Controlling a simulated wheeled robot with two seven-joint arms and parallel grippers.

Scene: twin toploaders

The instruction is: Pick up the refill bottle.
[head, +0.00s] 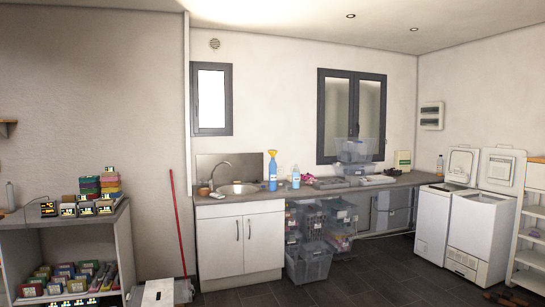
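I cannot tell for certain which bottle is the refill bottle. A tall blue bottle with a yellow top (272,174) stands upright on the counter, just right of the sink. A shorter blue bottle (295,179) stands upright to its right. A grey bottle (10,197) stands on the shelf unit at the far left. Labels are too small to read. Neither of my grippers is in view.
The counter (345,187) runs along the back wall, with a sink (238,188) and several clear bins beneath. Two white toploaders (482,235) with raised lids stand right. A red pole (178,222) and a grey-white box (158,293) are at left. The middle floor (340,285) is clear.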

